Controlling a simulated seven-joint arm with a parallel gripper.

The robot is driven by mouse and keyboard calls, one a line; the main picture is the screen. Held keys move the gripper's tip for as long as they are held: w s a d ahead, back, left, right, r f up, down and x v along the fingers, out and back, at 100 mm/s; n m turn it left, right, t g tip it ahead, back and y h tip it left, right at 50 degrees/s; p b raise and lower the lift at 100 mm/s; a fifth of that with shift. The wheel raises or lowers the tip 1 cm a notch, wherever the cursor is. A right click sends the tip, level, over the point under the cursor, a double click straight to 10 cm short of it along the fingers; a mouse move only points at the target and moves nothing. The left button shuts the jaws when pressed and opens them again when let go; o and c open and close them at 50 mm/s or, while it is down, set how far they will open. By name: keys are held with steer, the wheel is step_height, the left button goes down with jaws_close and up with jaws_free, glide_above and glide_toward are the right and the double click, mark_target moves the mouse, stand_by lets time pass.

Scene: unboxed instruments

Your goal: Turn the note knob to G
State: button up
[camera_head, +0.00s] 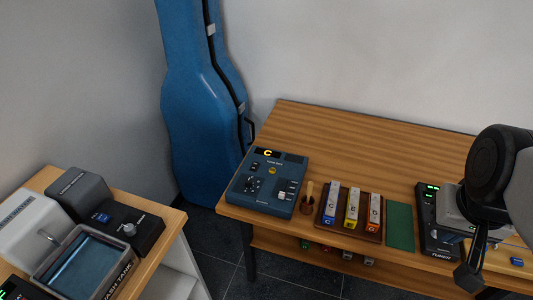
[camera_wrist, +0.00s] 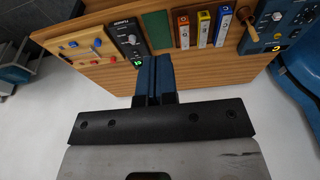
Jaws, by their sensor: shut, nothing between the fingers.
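The blue tone box (camera_head: 265,203) sits at the left end of the wooden table, its display (camera_head: 268,153) showing a yellow C. The dark round knob (camera_head: 252,184) on its left part has pale marks around it; its letters are too small to read. In the wrist view the box (camera_wrist: 283,14) is at the top right corner, partly cut off, with its lit display (camera_wrist: 277,48). My gripper (camera_wrist: 153,60) is shut and empty, in front of the tuner and apart from the tone box. In the head view my arm is at the right.
A wooden cup with a stick (camera_head: 307,198), a tray of lettered blocks (camera_head: 350,229), a green mat (camera_head: 400,226) and a black tuner (camera_head: 427,209) stand right of the box. A blue instrument case (camera_head: 200,110) stands behind left. The table's back is clear.

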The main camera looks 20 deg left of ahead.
steer(key=o, duration=0.9)
steer(key=shift+w+a, duration=0.35)
steer(key=shift+w, duration=0.25)
steer(key=shift+o, duration=0.2)
steer(key=w+a+f+n, duration=0.1)
steer(key=w+a+n, duration=0.3)
steer(key=w+a, duration=0.6)
steer(key=n+g, duration=0.3)
steer(key=n, duration=0.7)
glide_above(248, 180)
steer(key=f, duration=1.7)
steer(key=shift+d+f, duration=0.15)
steer(key=shift+d, duration=0.2)
steer(key=shift+a+f, duration=0.25)
steer(key=shift+a, duration=0.05)
steer(key=shift+f, duration=0.1)
steer(key=shift+f, duration=3.8)
